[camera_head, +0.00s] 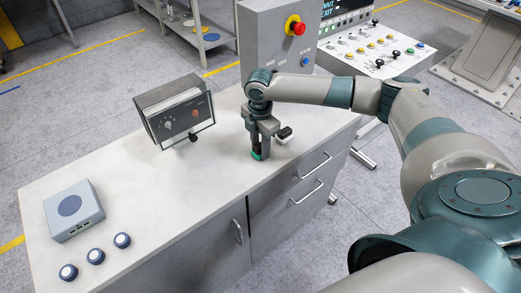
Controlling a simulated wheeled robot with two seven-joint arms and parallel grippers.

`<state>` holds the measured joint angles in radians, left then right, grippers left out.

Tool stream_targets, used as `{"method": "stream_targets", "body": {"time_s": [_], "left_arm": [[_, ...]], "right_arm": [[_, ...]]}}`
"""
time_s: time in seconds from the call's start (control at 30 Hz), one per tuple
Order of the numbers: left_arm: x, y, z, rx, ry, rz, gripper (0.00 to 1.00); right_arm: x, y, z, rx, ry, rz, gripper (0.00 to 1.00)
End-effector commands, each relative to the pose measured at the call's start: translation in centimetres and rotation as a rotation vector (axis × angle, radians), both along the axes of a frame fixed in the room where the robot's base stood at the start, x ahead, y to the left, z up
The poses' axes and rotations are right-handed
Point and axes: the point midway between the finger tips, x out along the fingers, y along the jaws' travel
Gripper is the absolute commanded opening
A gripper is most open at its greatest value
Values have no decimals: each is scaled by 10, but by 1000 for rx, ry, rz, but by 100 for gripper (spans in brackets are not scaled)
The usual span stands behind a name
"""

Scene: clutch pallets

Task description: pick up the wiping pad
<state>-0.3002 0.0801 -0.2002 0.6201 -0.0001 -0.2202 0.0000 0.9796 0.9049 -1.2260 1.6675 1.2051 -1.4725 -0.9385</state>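My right gripper (260,148) points down over the light worktop (190,185), close to its right-hand part. Its dark fingers reach close to the surface, and a bit of green shows at their lower end. I cannot tell whether they are open or shut on something. My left gripper is not in view.
A control box with knobs (180,118) stands left of the gripper. A grey-blue box with a round top disc (74,211) and three round knobs (96,256) are at the worktop's left end. A grey cabinet with a red button (280,45) rises behind. The worktop's middle is clear.

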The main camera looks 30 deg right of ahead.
Motion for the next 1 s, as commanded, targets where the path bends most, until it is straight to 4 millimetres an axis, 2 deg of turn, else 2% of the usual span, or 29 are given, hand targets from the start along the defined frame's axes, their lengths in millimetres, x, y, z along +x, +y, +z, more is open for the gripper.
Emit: {"method": "stream_targets", "body": {"time_s": [0.03, 0.07, 0.13, 0.17, 0.47, 0.67, 0.8, 1.0], "left_arm": [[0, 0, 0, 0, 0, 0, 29], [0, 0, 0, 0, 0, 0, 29], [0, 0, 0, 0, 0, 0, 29], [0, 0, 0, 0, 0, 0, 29], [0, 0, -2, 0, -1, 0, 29], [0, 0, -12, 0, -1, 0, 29], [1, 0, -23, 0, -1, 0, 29], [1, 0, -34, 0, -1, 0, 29]], "right_arm": [[0, 0, 0, 0, 0, 0, 15], [0, 0, 0, 0, 0, 0, 8], [0, 0, 0, 0, 0, 0, 8], [0, 0, 0, 0, 0, 0, 5], [0, 0, 3, 0, 0, 0, 5], [1, 0, 19, 0, -4, 0, 5], [1, 0, 41, 0, -4, 1, 5], [-37, -11, 60, -1, -1, 0, 5]]}}
